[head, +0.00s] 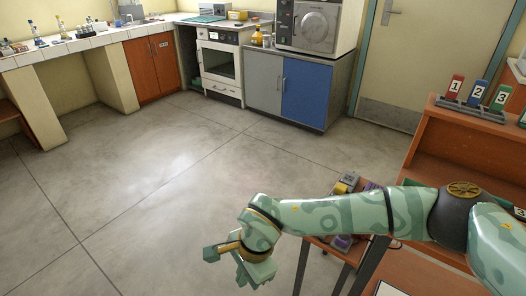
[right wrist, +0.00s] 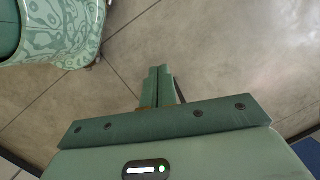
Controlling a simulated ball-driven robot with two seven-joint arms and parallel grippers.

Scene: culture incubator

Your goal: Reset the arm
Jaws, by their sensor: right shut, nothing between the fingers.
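My right arm (head: 345,213) is pale green with darker patterns and reaches in from the right edge of the head view. My right gripper (head: 226,268) is at its end, over open floor, left of a small wooden table. In the right wrist view the two green fingers of the gripper (right wrist: 158,88) are together with nothing between them, and only floor lies beyond. Part of my own patterned body shows at the top left of that view. My left gripper is not in either view.
The table (head: 320,246) holds small items beside my forearm. A wooden desk (head: 466,133) with numbered blocks (head: 478,91) stands at the right. Grey and blue cabinets (head: 306,95), an oven (head: 220,63) and a counter (head: 75,45) line the back. The floor (head: 150,180) is clear.

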